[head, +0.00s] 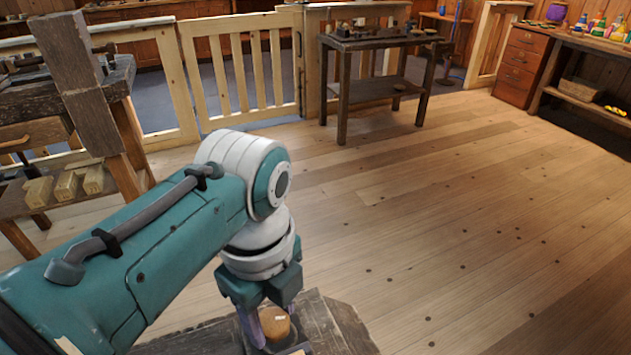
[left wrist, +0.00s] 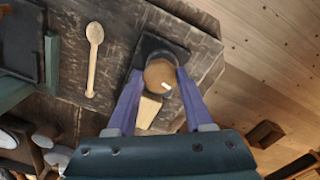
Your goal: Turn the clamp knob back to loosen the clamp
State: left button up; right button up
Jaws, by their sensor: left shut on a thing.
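The clamp knob (head: 274,322) is a round brown wooden knob with a small white mark on top. It also shows in the left wrist view (left wrist: 158,72). It sits over a black clamp body (left wrist: 152,46) on a worn wooden bench top (left wrist: 205,50). My left gripper (head: 270,335) points down over the bench, its purple fingers on opposite sides of the knob and shut on it; the fingers (left wrist: 160,82) show well in the left wrist view. A pale wood block (left wrist: 148,112) lies beside the knob. The right gripper is in neither view.
A wooden spoon (left wrist: 93,60) lies on the bench left of the clamp. A dark tray-like thing (left wrist: 20,45) is further left. Beyond, the plank floor (head: 460,220) is open, with a small table (head: 380,45) and a wooden gate (head: 240,70) behind.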

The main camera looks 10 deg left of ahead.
pick_arm(q)
grip_shut()
jog(key=shift+r+n, duration=0.1)
jog(key=shift+n, duration=0.2)
jog(key=n+p, duration=0.2)
jog(key=shift+n, duration=0.4)
jog(key=n+p, duration=0.1)
jog(key=n, duration=0.3)
jog(key=shift+n, duration=0.3)
jog(key=n+p, duration=0.1)
jog(key=n, duration=1)
jog(key=shift+n+p, duration=0.3)
jog(key=shift+p, duration=0.05)
